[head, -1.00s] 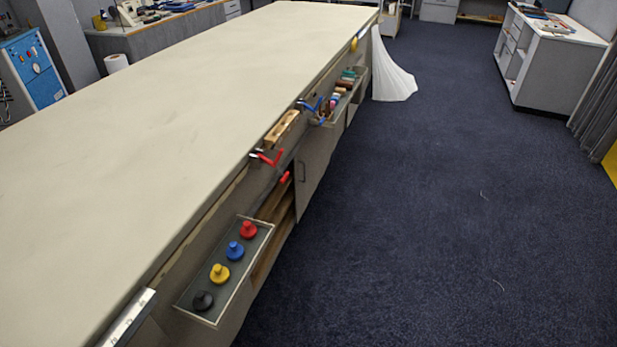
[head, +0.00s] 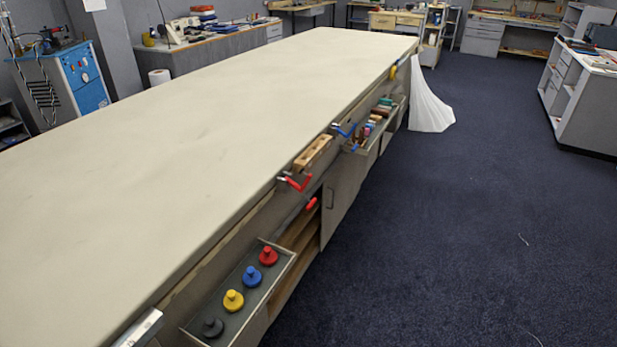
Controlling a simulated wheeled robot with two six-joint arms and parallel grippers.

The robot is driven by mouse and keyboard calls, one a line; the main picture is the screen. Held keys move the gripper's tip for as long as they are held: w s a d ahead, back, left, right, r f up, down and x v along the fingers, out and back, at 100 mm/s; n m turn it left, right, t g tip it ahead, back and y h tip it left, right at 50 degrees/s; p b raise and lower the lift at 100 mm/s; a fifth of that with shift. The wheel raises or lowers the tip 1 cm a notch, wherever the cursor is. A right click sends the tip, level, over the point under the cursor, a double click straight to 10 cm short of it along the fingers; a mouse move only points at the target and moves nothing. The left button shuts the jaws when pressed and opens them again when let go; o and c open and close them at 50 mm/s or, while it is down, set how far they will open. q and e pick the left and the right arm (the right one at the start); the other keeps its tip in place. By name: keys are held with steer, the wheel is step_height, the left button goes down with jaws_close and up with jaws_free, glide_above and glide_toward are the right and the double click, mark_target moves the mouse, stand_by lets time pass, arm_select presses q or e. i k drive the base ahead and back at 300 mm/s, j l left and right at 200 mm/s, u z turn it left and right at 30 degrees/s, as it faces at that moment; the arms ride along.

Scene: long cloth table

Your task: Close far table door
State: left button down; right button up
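The long table (head: 190,130) with a pale cloth top runs from the lower left to the back. On its right side is a grey door panel (head: 343,195) with a dark handle, beside an open compartment with wooden shelves (head: 300,235). I cannot tell how far this panel stands out from the table. Farther along, past an open drawer, another grey panel (head: 393,130) shows partly; I cannot tell whether it is a door standing open. Neither of my grippers is in view.
A near drawer (head: 226,322) stands pulled out with black, yellow, blue and red knobs. A far drawer (head: 374,137) with colored items also stands out. Red (head: 296,182) and blue (head: 346,131) clamps stick out from the edge. White cloth (head: 428,105) hangs to the floor. Blue carpet (head: 470,220) is clear.

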mark_target(341, 189)
steer(key=i+l+u, duration=0.2)
steer(key=i+l, duration=0.15)
steer(key=l, duration=0.25)
steer(key=i+l+u, duration=0.25)
steer(key=l, duration=0.4)
steer(key=i+l+u, duration=0.1)
steer(key=i+l, duration=0.15)
steer(key=i+l+u, duration=0.1)
steer(key=l, duration=0.35)
